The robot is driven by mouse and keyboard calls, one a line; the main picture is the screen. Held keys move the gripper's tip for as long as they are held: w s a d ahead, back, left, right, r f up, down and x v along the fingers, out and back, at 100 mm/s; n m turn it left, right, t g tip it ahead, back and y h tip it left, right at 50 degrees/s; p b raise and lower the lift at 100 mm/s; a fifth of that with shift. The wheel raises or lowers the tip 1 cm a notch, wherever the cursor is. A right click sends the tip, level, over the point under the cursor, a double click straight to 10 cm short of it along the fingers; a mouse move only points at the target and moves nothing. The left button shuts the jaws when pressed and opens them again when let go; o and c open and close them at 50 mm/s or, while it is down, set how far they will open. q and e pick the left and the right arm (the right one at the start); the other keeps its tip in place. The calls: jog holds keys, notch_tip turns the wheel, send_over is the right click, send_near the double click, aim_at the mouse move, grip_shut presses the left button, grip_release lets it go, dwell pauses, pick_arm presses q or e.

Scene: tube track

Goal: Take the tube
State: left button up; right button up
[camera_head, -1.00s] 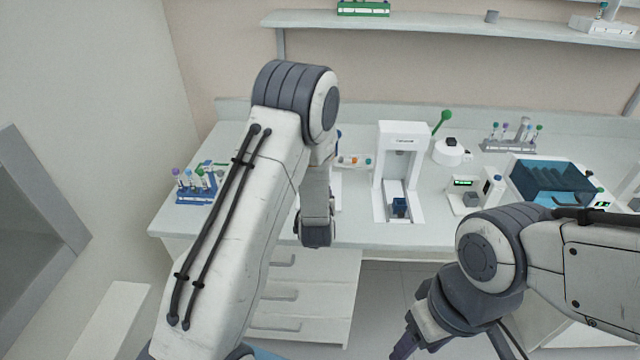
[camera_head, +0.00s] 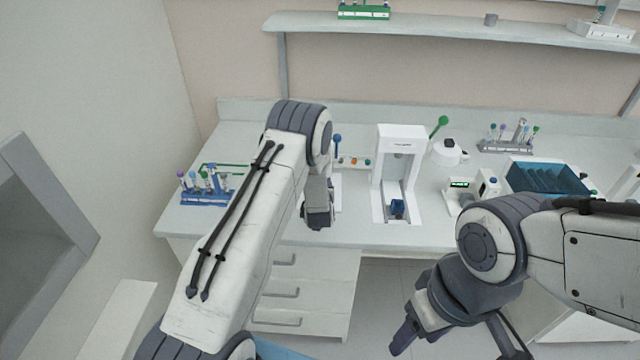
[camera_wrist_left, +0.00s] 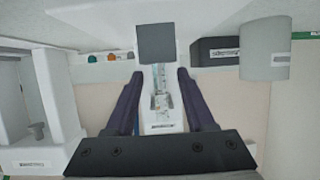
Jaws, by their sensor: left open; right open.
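My left gripper (camera_wrist_left: 160,105) is open in the left wrist view, its two dark fingers apart. A narrow pale object with grey markings (camera_wrist_left: 161,92) shows between them; I cannot tell whether it is a tube or whether it touches the fingers. In the head view my left arm largely hides this gripper above the bench's front. Several capped tubes stand in a blue rack (camera_head: 207,200) at the bench's left end. More stand in a grey rack (camera_head: 507,147) at the back right. My right gripper (camera_head: 455,343) is open and empty, low in front of the bench.
A white upright device (camera_head: 400,145) with a small blue block (camera_head: 397,207) stands mid-bench. Left of it is a white strip with coloured caps (camera_head: 355,163). A shelf (camera_head: 430,28) runs above.

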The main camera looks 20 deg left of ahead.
pick_arm(q)
grip_shut()
jog(key=shift+r, duration=0.1)
